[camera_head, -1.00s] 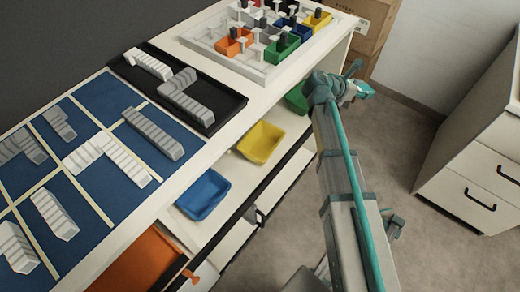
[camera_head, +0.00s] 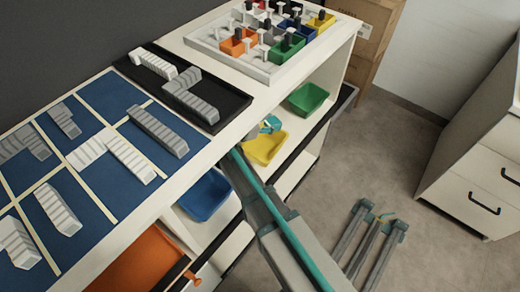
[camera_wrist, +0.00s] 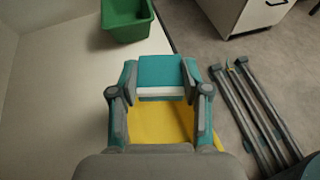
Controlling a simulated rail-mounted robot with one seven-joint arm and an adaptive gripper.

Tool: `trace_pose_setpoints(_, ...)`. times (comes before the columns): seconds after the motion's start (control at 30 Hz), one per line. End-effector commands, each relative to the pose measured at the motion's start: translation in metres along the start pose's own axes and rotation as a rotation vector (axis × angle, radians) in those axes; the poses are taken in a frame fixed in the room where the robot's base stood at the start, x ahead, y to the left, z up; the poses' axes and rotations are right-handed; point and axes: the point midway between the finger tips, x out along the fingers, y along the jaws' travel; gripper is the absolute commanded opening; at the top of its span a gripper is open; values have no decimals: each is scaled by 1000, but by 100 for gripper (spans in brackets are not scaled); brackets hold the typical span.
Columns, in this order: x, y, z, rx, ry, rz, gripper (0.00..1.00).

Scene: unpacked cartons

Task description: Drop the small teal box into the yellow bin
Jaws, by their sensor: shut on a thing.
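The small teal box (camera_wrist: 161,74), with a white band along its near side, is held between the two fingers of my gripper (camera_wrist: 160,90) in the wrist view. The yellow bin (camera_wrist: 152,123) shows below and behind the fingers there, and the box hides part of it. In the head view the yellow bin (camera_head: 264,152) stands on the lower shelf, and my gripper (camera_head: 270,125) is over its far part. My arm covers some of the bin's left side. The exact height of the box above the bin cannot be told.
A green bin (camera_head: 306,98) stands beyond the yellow one, also seen in the wrist view (camera_wrist: 128,20). A blue bin (camera_head: 203,195) is on the near side. The countertop (camera_head: 262,99) overhangs above, with a black tray (camera_head: 232,102) on it.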

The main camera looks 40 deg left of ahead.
Motion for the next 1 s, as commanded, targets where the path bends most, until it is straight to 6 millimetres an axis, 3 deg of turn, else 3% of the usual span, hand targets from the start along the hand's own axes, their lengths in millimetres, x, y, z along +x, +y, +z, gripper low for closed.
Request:
trace_pose_setpoints(0.17, -8, 1, -8, -3, 0, 7, 11)
trace_pose_setpoints(0.7, 10, 1, -52, -3, 0, 7, 11)
trace_pose_setpoints(1.0, 14, 1, -62, -3, 0, 7, 11)
